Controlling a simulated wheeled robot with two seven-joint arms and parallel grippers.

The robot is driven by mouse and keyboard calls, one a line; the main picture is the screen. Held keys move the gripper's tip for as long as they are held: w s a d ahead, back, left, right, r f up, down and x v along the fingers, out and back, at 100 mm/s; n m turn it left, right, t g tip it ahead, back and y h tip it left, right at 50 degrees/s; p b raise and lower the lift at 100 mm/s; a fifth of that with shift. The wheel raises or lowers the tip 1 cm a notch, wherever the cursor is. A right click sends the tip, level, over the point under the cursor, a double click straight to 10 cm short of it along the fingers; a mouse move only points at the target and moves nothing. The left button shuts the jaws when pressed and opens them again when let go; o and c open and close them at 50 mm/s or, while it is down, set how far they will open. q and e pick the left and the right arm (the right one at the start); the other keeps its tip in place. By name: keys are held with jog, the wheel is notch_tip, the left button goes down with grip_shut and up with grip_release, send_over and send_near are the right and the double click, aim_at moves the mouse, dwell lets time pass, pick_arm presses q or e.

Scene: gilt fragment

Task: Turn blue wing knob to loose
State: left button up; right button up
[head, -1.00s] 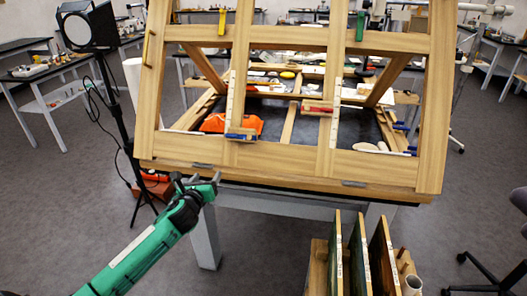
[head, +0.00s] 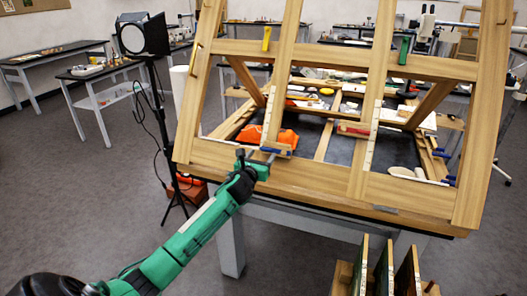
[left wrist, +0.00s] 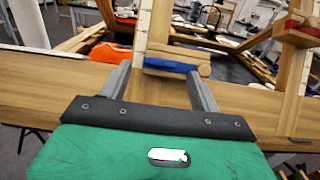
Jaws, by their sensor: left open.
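The blue wing knob (head: 272,150) sits at the lower left upright of the wooden frame (head: 330,190), on a small wooden block. In the left wrist view the blue wing knob (left wrist: 170,66) lies across the picture, just beyond my fingertips and roughly between them. My left gripper (head: 255,158) is open and empty, in front of the lower rail. Its two grey fingers also show in the left wrist view (left wrist: 160,80), spread apart. I cannot tell whether a finger touches the knob. My right gripper is out of view.
A red knob (head: 356,130) sits on the neighbouring upright, with yellow (head: 266,38) and green (head: 404,48) ones on the top rail. An orange cloth-like thing (head: 282,138) lies behind. A lamp stand (head: 160,100) stands left; upright panels (head: 385,268) stand low right.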

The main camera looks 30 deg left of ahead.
aim_at(266, 150)
pick_arm(q)
jog(key=shift+x, duration=1.45)
jog(key=shift+c, duration=0.4)
jog(key=c, duration=0.9)
jog(key=shift+d, duration=0.1)
